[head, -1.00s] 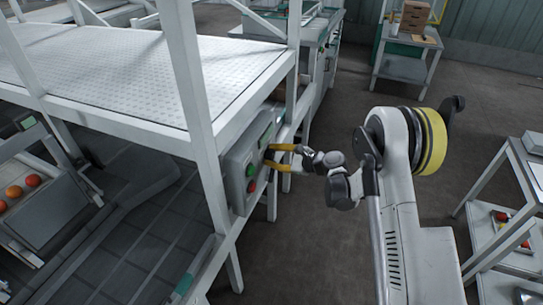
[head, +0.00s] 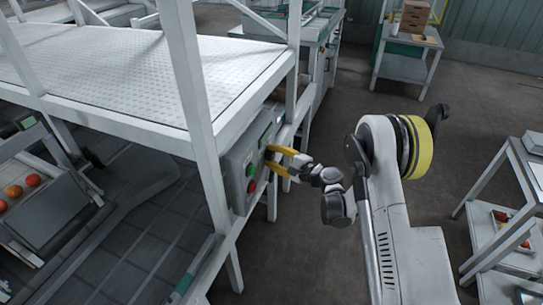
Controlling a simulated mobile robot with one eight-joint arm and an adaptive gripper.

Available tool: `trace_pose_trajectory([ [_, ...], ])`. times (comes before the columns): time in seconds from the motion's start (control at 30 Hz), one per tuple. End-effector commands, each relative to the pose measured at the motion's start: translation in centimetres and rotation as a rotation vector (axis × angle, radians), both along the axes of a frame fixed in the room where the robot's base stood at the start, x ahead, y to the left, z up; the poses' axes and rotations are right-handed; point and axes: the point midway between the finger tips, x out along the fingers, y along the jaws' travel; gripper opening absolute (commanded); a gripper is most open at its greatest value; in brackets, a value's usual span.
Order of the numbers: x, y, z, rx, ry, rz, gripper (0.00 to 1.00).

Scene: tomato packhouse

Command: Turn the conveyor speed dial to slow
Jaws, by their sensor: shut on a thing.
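The grey control box (head: 240,172) is fixed to the white frame left of the middle in the head view. It carries a green button (head: 250,170), a red button (head: 252,186) and a small green panel higher up. My gripper (head: 268,158), with yellow fingers, reaches the right part of the box's face from the right. Its fingers are at the box, shut on a small part there, which I take to be the speed dial. The fingers hide the dial, so its pointer and markings cannot be read.
A white platform (head: 150,80) on posts stands above and left of the box. A tray with tomatoes (head: 33,180) is at the far left. A white shelf rack (head: 506,262) stands at the right, and a table with boxes (head: 403,68) at the back. The floor between is clear.

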Motion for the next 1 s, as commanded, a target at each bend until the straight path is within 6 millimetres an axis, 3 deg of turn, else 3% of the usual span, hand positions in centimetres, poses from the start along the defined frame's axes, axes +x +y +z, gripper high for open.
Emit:
trace_pose_trajectory([
  [0.33,0.1,0.0,0.0,0.000,-0.002,-0.002,0.05],
  [0.37,0.1,0.0,0.0,0.000,-0.001,-0.001,0.44],
  [0.4,0.1,0.0,0.0,0.000,-0.001,-0.001,0.56],
  [0.43,0.1,0.0,0.0,0.000,-0.001,-0.001,0.59],
  [0.77,-0.2,-0.3,0.1,0.000,-0.001,-0.001,0.59],
  [1.0,-2.5,-3.2,0.7,0.001,-0.001,-0.004,0.59],
])
